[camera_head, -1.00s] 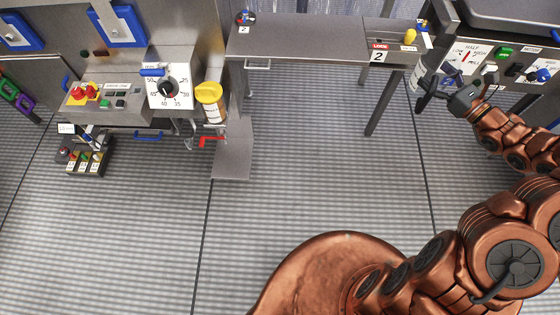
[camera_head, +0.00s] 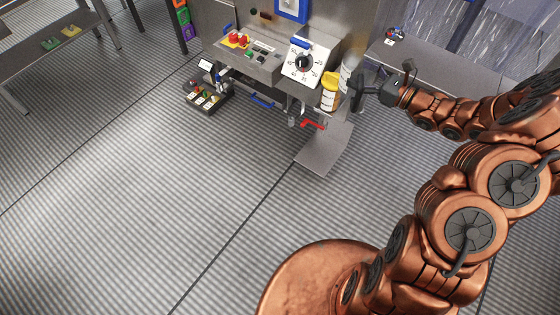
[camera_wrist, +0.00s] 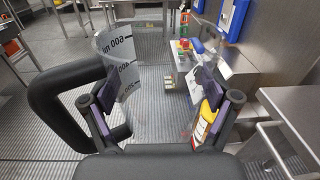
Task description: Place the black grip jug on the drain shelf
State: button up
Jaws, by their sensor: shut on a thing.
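My gripper (camera_head: 362,92) is shut on the black grip jug (camera_head: 346,76), held in the air near the right end of the control panel. The gripper's fingers (camera_wrist: 158,106) stand apart around the jug's clear body, whose full outline is hard to see. A low bare steel shelf (camera_head: 324,150) juts out below a red valve handle; I cannot tell whether this is the drain shelf.
A yellow-topped bottle (camera_head: 329,92) hangs just left of the jug, close to it. A dial box (camera_head: 303,62) and a button panel (camera_head: 243,57) are further left. A steel table (camera_head: 420,62) is behind my arm. The ribbed floor in front is clear.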

aim_at(315, 153)
jog(key=u, duration=1.25)
jog(key=i, duration=1)
